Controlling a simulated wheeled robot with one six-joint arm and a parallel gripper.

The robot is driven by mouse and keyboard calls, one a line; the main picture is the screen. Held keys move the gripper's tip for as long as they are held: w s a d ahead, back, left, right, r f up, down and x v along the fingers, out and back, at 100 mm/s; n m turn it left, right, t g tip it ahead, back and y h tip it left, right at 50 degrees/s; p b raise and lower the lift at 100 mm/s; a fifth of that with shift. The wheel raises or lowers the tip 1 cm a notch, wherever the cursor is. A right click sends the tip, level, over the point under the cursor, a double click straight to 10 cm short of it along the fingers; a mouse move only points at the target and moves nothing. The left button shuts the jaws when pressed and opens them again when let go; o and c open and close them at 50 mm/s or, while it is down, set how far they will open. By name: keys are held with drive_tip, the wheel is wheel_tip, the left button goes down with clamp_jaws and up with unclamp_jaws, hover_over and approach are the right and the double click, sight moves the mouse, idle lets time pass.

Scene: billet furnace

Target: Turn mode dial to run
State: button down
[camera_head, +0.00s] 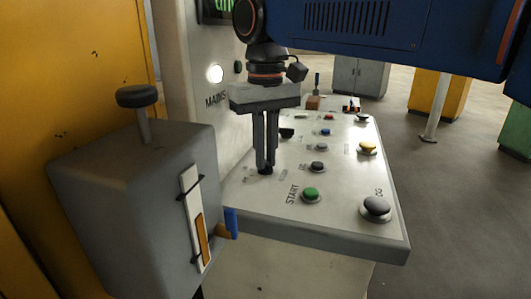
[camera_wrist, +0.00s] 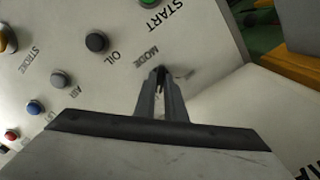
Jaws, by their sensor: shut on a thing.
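The mode dial (camera_head: 265,169) is a small dark knob on the sloped light panel (camera_head: 340,215), left of the green start button (camera_head: 311,194). My gripper (camera_head: 265,165) points straight down, its two dark fingers closed together on the dial. In the wrist view, the fingertips (camera_wrist: 160,74) meet beside the MODE label. The fingers hide most of the dial, so I cannot read which way it points.
Several buttons, among them a grey one (camera_head: 317,166) and a yellow one (camera_head: 367,148), stand near the dial. A grey box (camera_head: 130,210) with a knob on top stands close at the left. A lit MAINS lamp (camera_head: 215,74) is on the upright panel behind. Open floor lies to the right.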

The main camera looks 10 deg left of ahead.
idle(0.4)
drive_tip(key=c, duration=1.8)
unclamp_jaws()
wheel_tip(320, 180, up, 17)
drive_tip(key=shift+r, duration=0.2)
drive_tip(key=shift+s, duration=0.1)
